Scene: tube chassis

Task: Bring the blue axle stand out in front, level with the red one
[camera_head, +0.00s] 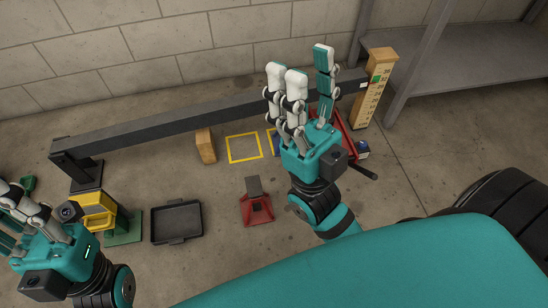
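The red axle stand (257,208), with a dark grey top, stands on the concrete floor near the middle. A small blue part (273,142), likely the blue axle stand, shows farther back, just right of a yellow floor outline (244,147). Most of it is hidden behind my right gripper. My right gripper (304,66) is raised in front of it, with its fingers apart and nothing between them. My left gripper (12,212) is at the left edge above the floor; its fingertips are cut off by the frame, so its opening cannot be told.
A long dark tube (200,120) runs behind, with a wooden block (205,146) by it. A wooden height post (376,90) and red equipment (347,133) are right. Floor around the red stand is clear.

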